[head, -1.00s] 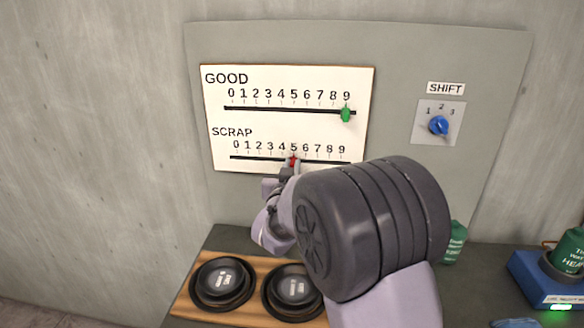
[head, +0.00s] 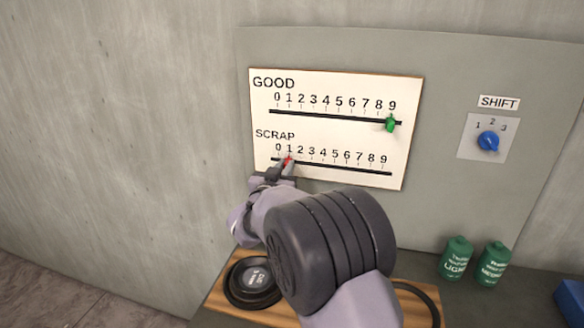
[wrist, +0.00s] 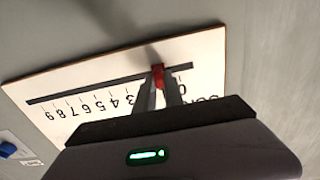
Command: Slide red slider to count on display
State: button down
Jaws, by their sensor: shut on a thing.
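The red slider (head: 289,160) sits on the lower SCRAP track (head: 345,170) of the white board (head: 325,128), at about the 1 mark. My gripper (head: 283,167) is shut on it from below and in front. In the wrist view the red slider (wrist: 158,74) shows between the two fingertips (wrist: 159,84), near the low-number end of the track. The green slider (head: 391,124) on the upper GOOD track (head: 335,117) stands at 9. No separate count display shows in these views.
A blue SHIFT knob (head: 488,140) is on the grey panel to the right. Two green bottles, one (head: 456,259) and another (head: 491,263), stand below it. Black round weights (head: 254,283) rest on a wooden board (head: 219,296) under my arm. A blue box (head: 572,302) is at lower right.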

jog(key=c, duration=1.4)
grip_release()
jog(key=shift+c, duration=0.2)
jog(key=p+v, duration=0.2)
jog(key=v, duration=1.5)
jog(key=shift+s, duration=0.2)
jog(key=shift+r, duration=0.1)
